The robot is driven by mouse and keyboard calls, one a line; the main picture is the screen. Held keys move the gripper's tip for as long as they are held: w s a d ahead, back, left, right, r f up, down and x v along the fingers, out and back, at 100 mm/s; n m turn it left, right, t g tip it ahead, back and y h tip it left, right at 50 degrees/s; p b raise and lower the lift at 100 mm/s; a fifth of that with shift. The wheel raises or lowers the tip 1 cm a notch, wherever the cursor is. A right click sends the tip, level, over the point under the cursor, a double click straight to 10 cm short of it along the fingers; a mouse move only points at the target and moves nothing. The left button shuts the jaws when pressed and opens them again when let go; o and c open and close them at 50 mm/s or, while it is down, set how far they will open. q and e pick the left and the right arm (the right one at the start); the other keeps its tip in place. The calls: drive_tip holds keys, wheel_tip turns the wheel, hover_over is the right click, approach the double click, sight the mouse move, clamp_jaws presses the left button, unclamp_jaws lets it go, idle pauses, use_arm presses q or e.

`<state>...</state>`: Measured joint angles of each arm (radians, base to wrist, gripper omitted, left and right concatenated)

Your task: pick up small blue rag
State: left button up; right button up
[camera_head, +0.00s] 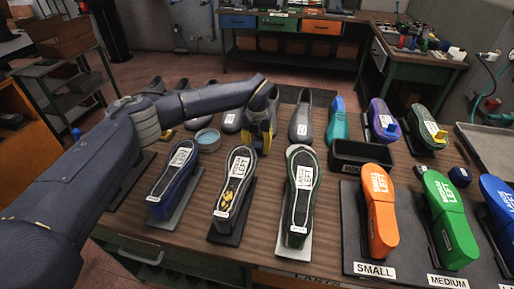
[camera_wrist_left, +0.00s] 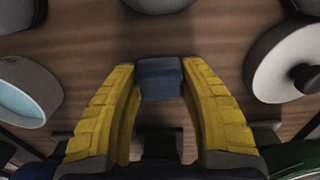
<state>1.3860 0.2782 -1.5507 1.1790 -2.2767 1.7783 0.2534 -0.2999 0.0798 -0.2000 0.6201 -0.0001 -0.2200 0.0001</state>
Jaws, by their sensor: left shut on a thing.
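My left gripper (camera_head: 262,140) reaches over the middle of the workbench, behind the row of soles, with its yellow fingers pointing down. In the left wrist view the two yellow fingers (camera_wrist_left: 160,85) are closed on the sides of the small blue rag (camera_wrist_left: 159,72), a small blocky blue piece above the brown wood. Whether the rag still touches the bench cannot be told. In the head view the rag is hidden by the fingers. My right gripper is not in view.
Three soles on stands (camera_head: 301,195) stand in front of the gripper, with grey shoes (camera_head: 301,120) behind. A round light-blue tin (camera_head: 208,140) is to the left, and a black bin (camera_head: 362,160) to the right. Orange (camera_head: 378,210) and green (camera_head: 448,220) lasts stand at the right.

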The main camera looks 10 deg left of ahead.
sight(257, 145)
use_arm(q)
wheel_tip(257, 145, up, 20)
idle(0.6)
drive_tip(key=o, duration=0.4)
drive_tip(key=c, duration=0.4)
drive_tip(key=shift+n, duration=0.5)
drive_tip(key=a+f, duration=0.3)
drive_tip(key=a, duration=0.3)
drive_tip(key=w+a+f, duration=0.1)
drive_tip(key=a+f, duration=0.3)
drive_tip(key=a, duration=0.2)
drive_tip(key=a+f, duration=0.3)
drive_tip(key=a, duration=0.3)
drive_tip(key=shift+w+a+f, duration=0.1)
drive_tip(key=shift+w+f, duration=0.05)
drive_tip(key=shift+f, duration=0.05)
drive_tip(key=shift+w+a+r, duration=0.15)
drive_tip(key=shift+w+a, duration=0.05)
drive_tip(key=shift+a, duration=0.1)
drive_tip(key=shift+w+m, duration=0.1)
drive_tip(key=shift+m, duration=0.3)
